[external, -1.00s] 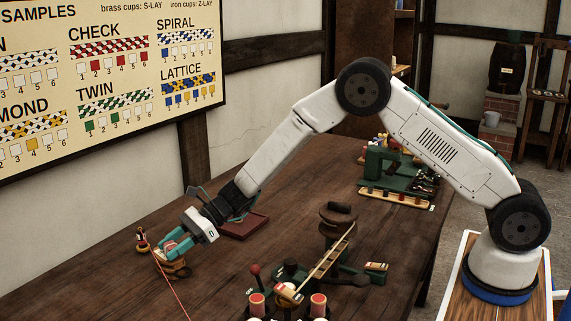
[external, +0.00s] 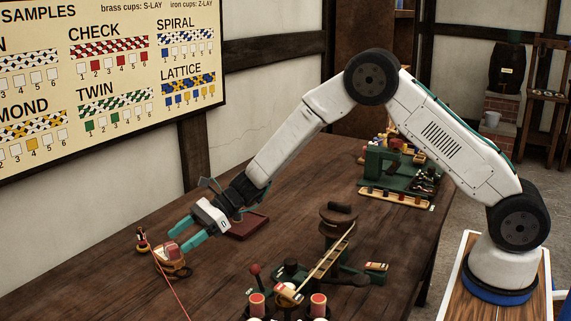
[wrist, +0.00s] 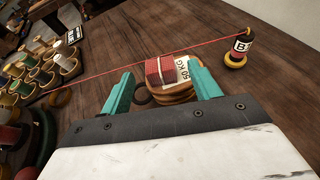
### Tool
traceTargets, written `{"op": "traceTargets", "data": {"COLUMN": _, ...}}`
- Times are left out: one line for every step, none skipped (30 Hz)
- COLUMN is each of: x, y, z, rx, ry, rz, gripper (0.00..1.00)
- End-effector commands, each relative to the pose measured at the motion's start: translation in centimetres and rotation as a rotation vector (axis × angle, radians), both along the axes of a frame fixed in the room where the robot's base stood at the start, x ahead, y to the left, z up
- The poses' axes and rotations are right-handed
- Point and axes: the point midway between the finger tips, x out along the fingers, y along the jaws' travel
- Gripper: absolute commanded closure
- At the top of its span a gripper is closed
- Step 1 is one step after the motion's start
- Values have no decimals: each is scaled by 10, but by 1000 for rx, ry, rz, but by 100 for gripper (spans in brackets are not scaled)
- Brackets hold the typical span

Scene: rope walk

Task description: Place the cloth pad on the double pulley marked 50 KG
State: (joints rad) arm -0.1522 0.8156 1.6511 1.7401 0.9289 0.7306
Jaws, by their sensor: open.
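The double pulley (external: 180,271) is a wooden block on the table, with a white label reading 50 KG in the wrist view (wrist: 172,97). The cloth pad (wrist: 161,71), red and ribbed, lies on top of the pulley beside the label; in the external view it is a small reddish patch (external: 170,248). My gripper (external: 175,240) is open and empty, its teal fingers pointing at the pulley from behind and above. In the wrist view the fingertips (wrist: 160,74) stand apart on either side of the pad and pulley, with no grip on either.
A small spool marked B (wrist: 239,50) stands near the pulley, with a taut red cord (wrist: 120,67) passing by. A rack of bobbins (wrist: 60,62) is at left in the wrist view. A dark red tray (external: 248,227) lies under my forearm.

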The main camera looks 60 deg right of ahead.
Motion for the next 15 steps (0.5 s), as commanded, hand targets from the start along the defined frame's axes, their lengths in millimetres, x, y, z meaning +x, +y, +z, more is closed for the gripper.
{"op": "traceTargets", "data": {"x": -3, "y": -12, "z": 6, "rx": -1, "ry": -1, "rz": -4, "gripper": 38}}
{"op": "traceTargets", "data": {"x": -6, "y": -17, "z": 8, "rx": 0, "ry": -1, "rz": -3, "gripper": 38}}
{"op": "traceTargets", "data": {"x": -9, "y": -25, "z": 11, "rx": 0, "ry": 0, "rz": -3, "gripper": 38}}
{"op": "traceTargets", "data": {"x": -11, "y": -31, "z": 14, "rx": 0, "ry": -1, "rz": -3, "gripper": 38}}
{"op": "traceTargets", "data": {"x": -14, "y": -35, "z": 17, "rx": 0, "ry": -1, "rz": -3, "gripper": 38}}
{"op": "traceTargets", "data": {"x": -17, "y": -42, "z": 19, "rx": -1, "ry": -1, "rz": -3, "gripper": 38}}
{"op": "traceTargets", "data": {"x": -18, "y": -47, "z": 21, "rx": -2, "ry": -2, "rz": -2, "gripper": 38}}
{"op": "traceTargets", "data": {"x": -20, "y": -51, "z": 23, "rx": -1, "ry": -2, "rz": -2, "gripper": 38}}
{"op": "traceTargets", "data": {"x": -23, "y": -56, "z": 25, "rx": 0, "ry": -1, "rz": -2, "gripper": 38}}
{"op": "traceTargets", "data": {"x": -24, "y": -59, "z": 27, "rx": 0, "ry": -1, "rz": -2, "gripper": 38}}
{"op": "traceTargets", "data": {"x": -25, "y": -62, "z": 28, "rx": 0, "ry": 0, "rz": -1, "gripper": 38}}
{"op": "traceTargets", "data": {"x": -27, "y": -65, "z": 29, "rx": -1, "ry": -1, "rz": -1, "gripper": 38}}
{"op": "traceTargets", "data": {"x": -27, "y": -67, "z": 30, "rx": -1, "ry": -1, "rz": -1, "gripper": 38}}
{"op": "traceTargets", "data": {"x": -28, "y": -69, "z": 31, "rx": -1, "ry": 0, "rz": 0, "gripper": 38}}
{"op": "traceTargets", "data": {"x": -29, "y": -70, "z": 31, "rx": -1, "ry": 0, "rz": 0, "gripper": 38}}
